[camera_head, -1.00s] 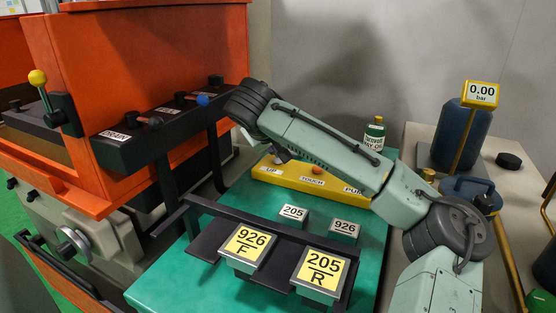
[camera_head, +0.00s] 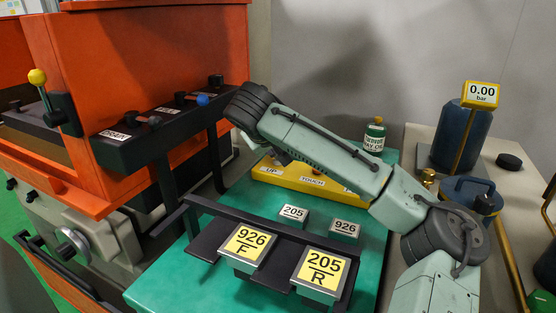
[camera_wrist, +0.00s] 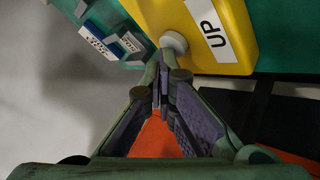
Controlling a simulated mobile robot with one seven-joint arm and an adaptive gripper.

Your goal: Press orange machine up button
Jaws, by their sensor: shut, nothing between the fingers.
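The yellow control panel (camera_head: 325,188) lies on the green table near the orange machine (camera_head: 140,55). Its labels UP and TOUCH show in the head view; the one at its right end is hidden by my arm. In the wrist view, the UP label (camera_wrist: 207,30) is on the yellow panel (camera_wrist: 237,62), with a round grey-white UP button (camera_wrist: 174,42) beside it. My gripper (camera_wrist: 163,68) is shut and empty, its fingertips right at the button's lower edge. I cannot tell whether they touch it. In the head view, my wrist hides most of the gripper and the button.
A black lever bar (camera_head: 160,128) on the machine is left of my wrist. Plates labelled 926 F (camera_head: 243,247) and 205 R (camera_head: 318,274) stand in front of the panel. A green bottle (camera_head: 374,135) stands behind my arm. A blue cylinder (camera_head: 455,137) is at right.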

